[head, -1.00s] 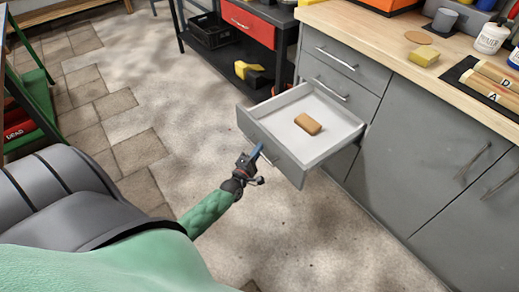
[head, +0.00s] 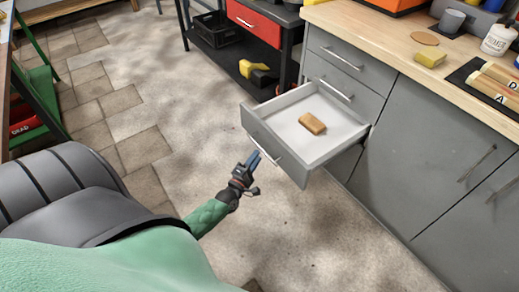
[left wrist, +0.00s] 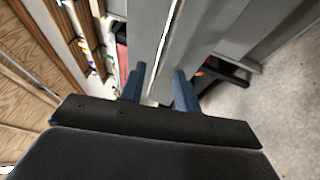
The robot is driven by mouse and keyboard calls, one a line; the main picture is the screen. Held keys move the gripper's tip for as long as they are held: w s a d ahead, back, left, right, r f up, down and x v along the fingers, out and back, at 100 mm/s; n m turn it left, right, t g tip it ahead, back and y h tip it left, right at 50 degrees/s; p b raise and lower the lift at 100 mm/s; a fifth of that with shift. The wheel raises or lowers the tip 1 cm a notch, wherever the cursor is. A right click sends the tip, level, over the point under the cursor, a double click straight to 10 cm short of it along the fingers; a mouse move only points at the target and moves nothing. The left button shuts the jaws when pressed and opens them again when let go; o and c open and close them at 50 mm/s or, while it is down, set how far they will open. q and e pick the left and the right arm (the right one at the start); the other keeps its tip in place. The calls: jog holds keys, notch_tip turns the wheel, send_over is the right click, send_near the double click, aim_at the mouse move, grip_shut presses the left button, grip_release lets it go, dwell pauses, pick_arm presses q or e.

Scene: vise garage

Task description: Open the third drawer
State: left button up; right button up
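The third drawer (head: 318,149) of the grey cabinet stands pulled well out in the head view, with a tan block (head: 312,124) lying inside it. Its bar handle (head: 265,148) runs along the drawer front. My right gripper is not in view.
Two shut drawers (head: 350,60) are above the open one. Grey cupboard doors (head: 440,150) stand to the right under the wooden worktop (head: 395,40). A black shelf unit with a red drawer (head: 252,24) stands behind.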

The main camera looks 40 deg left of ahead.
pick_arm(q)
jog(key=shift+s+d+f, duration=0.1)
jog(key=shift+s+f, duration=0.1)
jog(key=shift+s, duration=1.15)
